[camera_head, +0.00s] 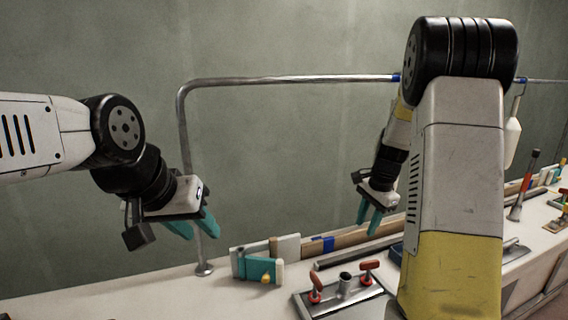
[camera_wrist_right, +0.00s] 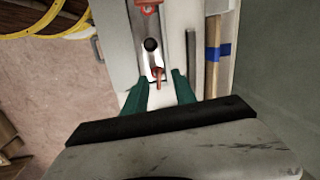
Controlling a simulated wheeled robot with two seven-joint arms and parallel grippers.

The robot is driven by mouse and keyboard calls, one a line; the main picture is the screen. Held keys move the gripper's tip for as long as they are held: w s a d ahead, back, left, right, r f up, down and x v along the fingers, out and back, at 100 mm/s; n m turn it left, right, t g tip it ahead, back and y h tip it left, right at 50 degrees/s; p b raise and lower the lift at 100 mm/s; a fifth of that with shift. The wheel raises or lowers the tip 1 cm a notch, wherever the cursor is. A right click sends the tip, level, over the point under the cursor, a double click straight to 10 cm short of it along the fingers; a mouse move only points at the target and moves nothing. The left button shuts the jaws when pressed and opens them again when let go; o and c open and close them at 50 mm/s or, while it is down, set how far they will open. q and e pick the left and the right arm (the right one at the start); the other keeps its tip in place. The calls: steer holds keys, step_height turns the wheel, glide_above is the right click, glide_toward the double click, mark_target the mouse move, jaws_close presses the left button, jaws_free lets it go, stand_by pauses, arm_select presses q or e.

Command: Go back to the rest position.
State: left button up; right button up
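My left gripper (camera_head: 203,236) hangs above the left part of the white bench, in front of the rail post. Its teal fingers are apart with nothing visible between them. My right gripper (camera_head: 367,226) points down over the bench, partly behind my own right arm. In the right wrist view its two teal fingers (camera_wrist_right: 160,88) are spread and look empty. Below them is a metal fixture (camera_wrist_right: 151,60) with red handles and a dark round post. The same fixture (camera_head: 342,295) lies on the bench in the head view.
A bent metal rail (camera_head: 290,79) rises from the bench (camera_head: 110,292) before a green wall. Teal and white blocks (camera_head: 257,268) stand near the middle. A wooden strip (camera_wrist_right: 213,35) has blue tape. Bottles and tools (camera_head: 530,180) crowd the right. Yellow hose (camera_wrist_right: 65,25) lies on the floor.

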steer(key=s+a+r+n+t+y, duration=0.1)
steer(key=s+a+r+n, duration=0.25)
steer(key=s+r, duration=0.25)
steer(key=s+a+r+n+t, duration=0.1)
steer(key=s+a+r+n, duration=0.25)
steer(key=s+r, duration=0.2)
steer(key=s+a+r+n+t, duration=0.1)
steer(key=s+a+r+n, duration=0.1)
steer(key=s, duration=0.4)
steer(key=s+a+r+n+t, duration=0.1)
steer(key=s+a+r+n, duration=0.1)
steer(key=s+n, duration=0.2)
steer(key=s, duration=0.2)
steer(key=shift+s+r+t, duration=0.2)
steer(key=shift+s+t, duration=0.2)
